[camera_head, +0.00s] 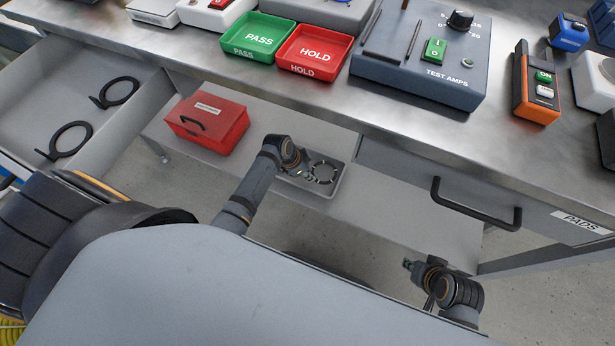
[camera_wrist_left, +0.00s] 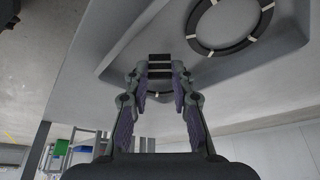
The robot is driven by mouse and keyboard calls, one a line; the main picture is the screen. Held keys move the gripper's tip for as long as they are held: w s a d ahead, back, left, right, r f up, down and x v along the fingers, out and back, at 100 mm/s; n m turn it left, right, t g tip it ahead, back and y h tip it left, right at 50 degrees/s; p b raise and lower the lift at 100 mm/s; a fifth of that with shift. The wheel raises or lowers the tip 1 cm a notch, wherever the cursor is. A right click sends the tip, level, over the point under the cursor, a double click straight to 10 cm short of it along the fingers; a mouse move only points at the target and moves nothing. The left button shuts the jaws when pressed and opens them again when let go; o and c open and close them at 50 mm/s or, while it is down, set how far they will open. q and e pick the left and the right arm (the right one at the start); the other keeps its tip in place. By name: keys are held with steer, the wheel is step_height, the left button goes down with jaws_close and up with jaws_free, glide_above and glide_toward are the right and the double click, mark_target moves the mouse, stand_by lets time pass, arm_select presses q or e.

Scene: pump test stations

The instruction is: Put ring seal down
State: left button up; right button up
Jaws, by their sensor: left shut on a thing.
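In the head view my left gripper (camera_head: 308,176) is low, at a grey tray (camera_head: 331,190) below the bench top. A dark ring with pale marks (camera_head: 324,165) shows at the tray. In the left wrist view a dark ring with pale marks (camera_wrist_left: 238,47) lies in the tray. My left gripper (camera_wrist_left: 160,72) is shut there on a dark ring seal (camera_wrist_left: 157,93), whose arc shows between the fingers; the rest is hidden. Whether the held seal touches the tray is unclear. My right gripper (camera_head: 413,267) is small, low at the right, with its opening unclear.
Two black rings with tabs (camera_head: 68,139) lie in an open drawer at the left. A red box (camera_head: 208,122) sits on the lower shelf. Green PASS (camera_head: 257,37) and red HOLD (camera_head: 314,51) trays stand on the bench. A closed PADS drawer (camera_head: 545,218) has a black handle.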

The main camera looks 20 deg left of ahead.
arm_select(q)
step_height(320, 180, down, 2)
steer(key=shift+f, duration=0.1)
arm_select(e)
steer(key=shift+w+a+f+t, duration=0.15)
steer(key=shift+f+t, duration=0.15)
steer(key=shift+f, duration=0.15)
arm_select(q)
steer(key=shift+s, duration=0.1)
steer(key=o, duration=0.8)
steer(key=p+v, duration=0.5)
steer(key=v, duration=0.7)
arm_select(e)
step_height(320, 180, up, 6)
steer(key=s+d+g+h, duration=0.1)
steer(key=d+g, duration=0.1)
steer(key=g, duration=0.1)
steer(key=shift+s+d, duration=0.15)
steer(key=shift+s, duration=0.2)
